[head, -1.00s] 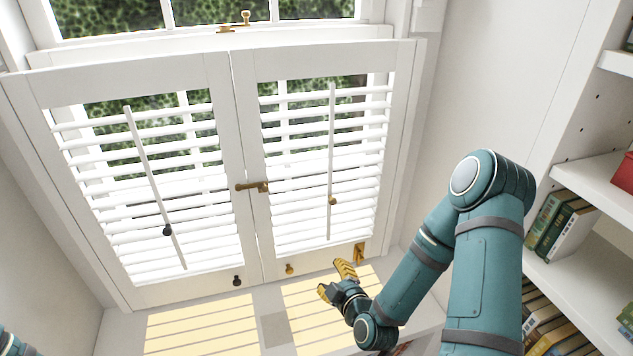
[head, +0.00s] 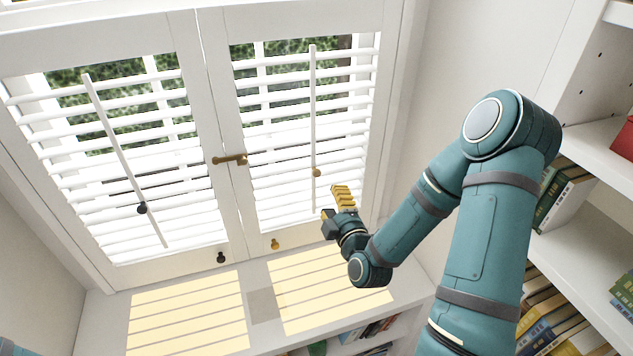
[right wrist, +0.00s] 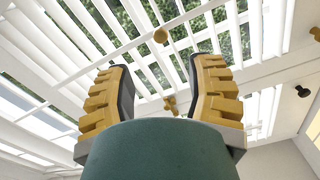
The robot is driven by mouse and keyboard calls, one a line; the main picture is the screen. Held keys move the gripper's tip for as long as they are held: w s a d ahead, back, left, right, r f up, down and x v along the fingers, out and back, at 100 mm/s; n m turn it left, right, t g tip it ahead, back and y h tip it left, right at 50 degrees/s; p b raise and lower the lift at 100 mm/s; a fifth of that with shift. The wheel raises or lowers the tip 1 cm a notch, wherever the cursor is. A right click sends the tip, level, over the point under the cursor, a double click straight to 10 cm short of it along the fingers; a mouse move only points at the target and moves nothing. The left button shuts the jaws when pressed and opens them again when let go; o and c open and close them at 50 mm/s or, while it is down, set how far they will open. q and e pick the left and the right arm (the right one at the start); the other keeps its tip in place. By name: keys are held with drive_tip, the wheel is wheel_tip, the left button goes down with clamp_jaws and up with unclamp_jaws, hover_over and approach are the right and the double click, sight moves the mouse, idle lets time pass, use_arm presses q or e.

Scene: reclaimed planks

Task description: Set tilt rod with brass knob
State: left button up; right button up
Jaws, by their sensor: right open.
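The white tilt rod (head: 313,120) stands nearly upright on the right shutter panel, across white slats. Its brass knob (head: 316,173) is near the rod's lower end. My right gripper (head: 337,207) is just below and right of this knob in the head view. In the right wrist view its yellow-padded fingers (right wrist: 161,68) are apart with nothing between them. The brass knob (right wrist: 160,36) shows beyond the fingertips, about midway between them, apart from both. The slats are open, with foliage visible through them. My left gripper is out of view.
The left panel has a leaning rod (head: 120,150) with a black knob (head: 141,208). A brass latch (head: 230,160) spans the panels' meeting stiles. A black pull (head: 221,257) and brass pull (head: 274,244) sit below. The sunlit sill (head: 258,305) is clear. Bookshelves (head: 590,220) stand right.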

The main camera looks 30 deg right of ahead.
sight(318, 175)
drive_tip(key=b+x, duration=0.2)
drive_tip(key=x, duration=0.4)
drive_tip(key=b+x, duration=0.2)
drive_tip(key=x, duration=0.4)
drive_tip(key=shift+w+a+r, duration=0.1)
drive_tip(key=shift+a, duration=0.1)
drive_tip(key=shift+b, duration=0.3)
clamp_jaws()
